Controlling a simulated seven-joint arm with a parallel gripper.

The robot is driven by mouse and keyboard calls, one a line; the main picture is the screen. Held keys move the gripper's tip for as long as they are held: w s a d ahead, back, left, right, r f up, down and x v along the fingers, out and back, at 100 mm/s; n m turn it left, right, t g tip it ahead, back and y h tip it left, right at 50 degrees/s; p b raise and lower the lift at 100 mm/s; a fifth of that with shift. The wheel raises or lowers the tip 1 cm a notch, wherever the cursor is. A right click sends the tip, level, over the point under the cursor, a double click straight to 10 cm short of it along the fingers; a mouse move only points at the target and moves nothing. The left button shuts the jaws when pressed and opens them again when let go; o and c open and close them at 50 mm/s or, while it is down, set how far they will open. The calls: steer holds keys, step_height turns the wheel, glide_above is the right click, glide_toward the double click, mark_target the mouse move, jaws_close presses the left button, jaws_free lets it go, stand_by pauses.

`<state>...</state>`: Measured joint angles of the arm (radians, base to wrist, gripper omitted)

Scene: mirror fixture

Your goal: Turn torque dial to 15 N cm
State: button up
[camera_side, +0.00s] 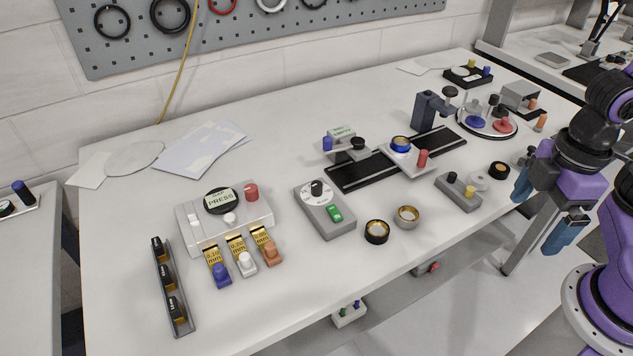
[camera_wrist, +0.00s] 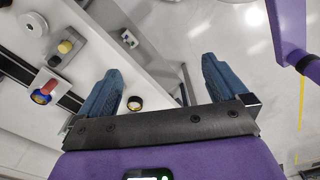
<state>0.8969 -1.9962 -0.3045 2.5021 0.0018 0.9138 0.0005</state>
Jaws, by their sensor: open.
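A grey box (camera_side: 325,212) stands near the middle of the bench in the side view. The scale's figures and the knob's setting are too small to read. My gripper (camera_side: 534,224) is far to the right, beyond the bench's front edge, apart from the box. Its blue fingers are spread and empty, as the wrist view (camera_wrist: 160,66) also shows. The dial box cannot be made out in the wrist view.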

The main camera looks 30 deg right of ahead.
steer(key=c, duration=0.4)
steer(key=shift+w+a+r, duration=0.15)
steer(key=shift+w+a, duration=0.15)
steer(key=c, duration=0.5)
step_height(320, 180, up, 5)
steer(key=n, duration=0.7)
glide_above(317, 184)
step_height(317, 184, down, 17)
steer(key=shift+f, duration=0.1)
jaws_close()
